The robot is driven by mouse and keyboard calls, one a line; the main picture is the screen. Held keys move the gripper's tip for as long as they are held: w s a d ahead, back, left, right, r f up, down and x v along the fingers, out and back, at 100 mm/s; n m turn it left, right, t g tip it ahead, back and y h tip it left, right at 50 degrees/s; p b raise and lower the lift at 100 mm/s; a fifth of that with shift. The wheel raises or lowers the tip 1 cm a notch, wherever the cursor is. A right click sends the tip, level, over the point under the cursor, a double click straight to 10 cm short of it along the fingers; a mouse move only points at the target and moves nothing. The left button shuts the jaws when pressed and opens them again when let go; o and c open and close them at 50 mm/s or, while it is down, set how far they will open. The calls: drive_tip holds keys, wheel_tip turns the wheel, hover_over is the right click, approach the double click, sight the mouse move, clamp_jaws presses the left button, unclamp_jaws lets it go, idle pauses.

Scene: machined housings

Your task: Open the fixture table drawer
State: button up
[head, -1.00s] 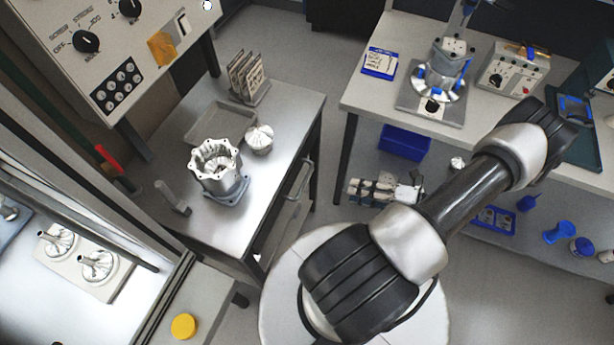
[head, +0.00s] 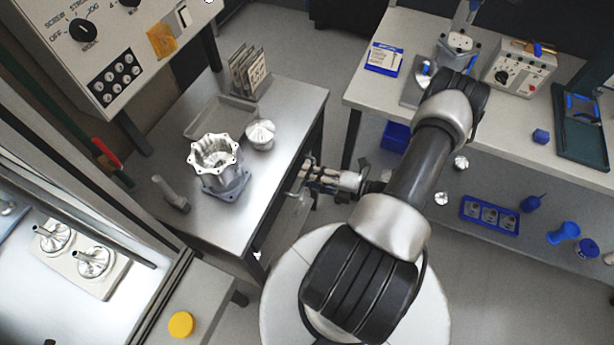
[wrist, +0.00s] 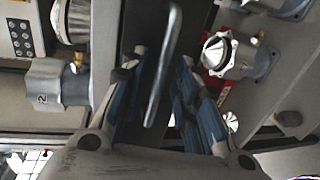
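The fixture table (head: 235,230) is a steel-topped table left of centre in the head view. Its drawer front (head: 277,213) is on the right side, under the top, and looks shut. A metal bar handle (wrist: 165,65) stands in front of it. My gripper (head: 304,176) is at the handle, its fingers pointing left towards the drawer. In the wrist view my gripper (wrist: 160,67) has its blue-padded fingers apart, one on each side of the handle bar. I see gaps between the bar and the fingertips. In the head view the fingers partly hide the handle.
A machined housing (head: 214,160), a bladed part (head: 260,134), a shallow tray (head: 210,118) and a rack of plates (head: 248,75) stand on the fixture table. A second workbench (head: 400,100) is at the right. Open floor lies between the tables.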

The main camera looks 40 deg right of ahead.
drive_tip(key=shift+w+a+f, duration=0.15)
drive_tip(key=shift+w+a, duration=0.1)
drive_tip(key=shift+w, duration=0.35)
drive_tip(key=shift+c, duration=0.5)
clamp_jaws()
